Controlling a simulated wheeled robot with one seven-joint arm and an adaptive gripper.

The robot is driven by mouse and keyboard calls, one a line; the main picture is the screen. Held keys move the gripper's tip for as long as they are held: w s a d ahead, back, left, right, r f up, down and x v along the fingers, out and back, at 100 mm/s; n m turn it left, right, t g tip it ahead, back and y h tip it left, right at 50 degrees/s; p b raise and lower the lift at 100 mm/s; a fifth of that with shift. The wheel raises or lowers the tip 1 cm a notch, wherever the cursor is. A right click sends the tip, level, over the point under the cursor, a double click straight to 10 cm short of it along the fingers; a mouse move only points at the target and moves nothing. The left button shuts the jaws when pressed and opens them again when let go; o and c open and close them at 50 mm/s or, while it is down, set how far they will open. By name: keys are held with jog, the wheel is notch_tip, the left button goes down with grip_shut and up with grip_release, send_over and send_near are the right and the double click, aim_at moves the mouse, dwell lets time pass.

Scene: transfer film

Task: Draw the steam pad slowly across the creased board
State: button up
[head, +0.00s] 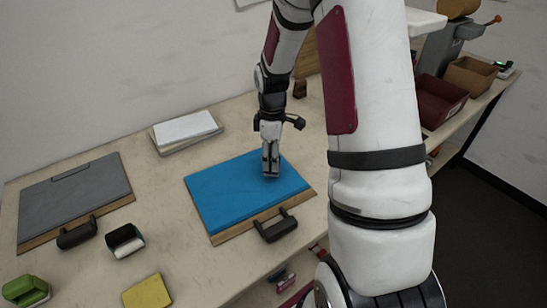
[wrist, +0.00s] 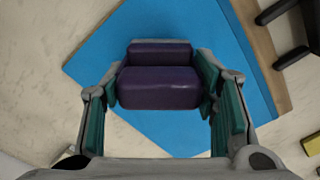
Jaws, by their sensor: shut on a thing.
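My gripper (head: 271,168) points down over the far right part of a blue board (head: 238,200). In the wrist view, my gripper (wrist: 160,95) is shut on a dark purple block (wrist: 160,88), the steam pad by its look, held between the two teal-lined fingers. The blue board (wrist: 185,25) lies beneath the pad. The pad is hardly visible in the head view, and I cannot tell whether it touches the board. A grey board (head: 80,195) lies at the left of the table. I cannot make out creases on either board.
Dark handles (head: 275,226) (head: 77,233) stand at the boards' front edges. A black block with a white underside (head: 125,242), a green object (head: 26,290) and a yellow pad (head: 147,291) lie in front. A white stack (head: 186,130) lies behind. Bins (head: 438,100) stand at right.

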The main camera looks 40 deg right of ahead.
jog(key=shift+r+p, duration=1.25)
jog(key=shift+r, duration=2.1)
